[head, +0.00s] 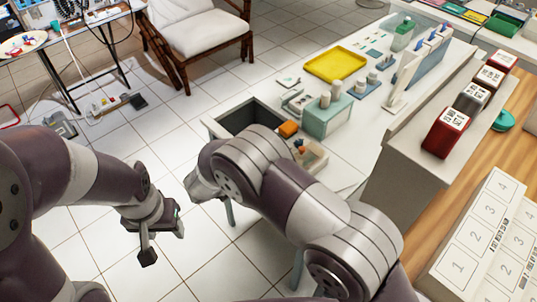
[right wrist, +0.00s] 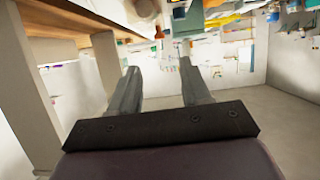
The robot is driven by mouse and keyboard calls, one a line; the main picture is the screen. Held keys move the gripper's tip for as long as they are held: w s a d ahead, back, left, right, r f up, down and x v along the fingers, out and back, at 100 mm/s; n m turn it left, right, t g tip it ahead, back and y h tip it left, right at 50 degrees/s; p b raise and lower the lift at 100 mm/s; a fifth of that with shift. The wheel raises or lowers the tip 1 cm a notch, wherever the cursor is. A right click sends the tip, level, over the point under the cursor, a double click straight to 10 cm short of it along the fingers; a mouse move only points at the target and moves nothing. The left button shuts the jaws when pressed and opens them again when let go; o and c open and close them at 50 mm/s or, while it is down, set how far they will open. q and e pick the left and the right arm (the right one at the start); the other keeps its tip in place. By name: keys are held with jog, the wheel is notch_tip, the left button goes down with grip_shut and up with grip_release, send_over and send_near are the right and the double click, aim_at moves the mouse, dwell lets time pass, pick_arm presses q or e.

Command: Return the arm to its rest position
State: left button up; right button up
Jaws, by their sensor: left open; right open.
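My left arm comes in from the left in the head view, and its gripper (head: 164,240) hangs over the white tiled floor, open with nothing between its fingers. My right arm (head: 285,190) reaches up from the bottom right to the front corner of the white table (head: 372,135).
Red and dark boxes stand on a ledge at right. A cushioned chair (head: 195,28) stands behind. Tiled floor is open at lower left.

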jog(key=a+f+n+y, duration=0.5)
jog(key=a+n+y, duration=0.2)
jog(key=a+y, duration=0.3)
jog(key=s+d+r+n+g, duration=0.1)
jog(key=s+d+r+g, duration=0.2)
jog(key=s+d, duration=0.7)
jog(key=s+d+r+n+g, duration=0.2)
jog(key=s+d+r+g, duration=0.2)
jog(key=s+d+r, duration=0.3)
jog(key=s+d, duration=0.3)
jog(key=d, duration=0.4)
jog(key=shift+r+y, duration=0.2)
jog(key=shift+y, duration=0.2)
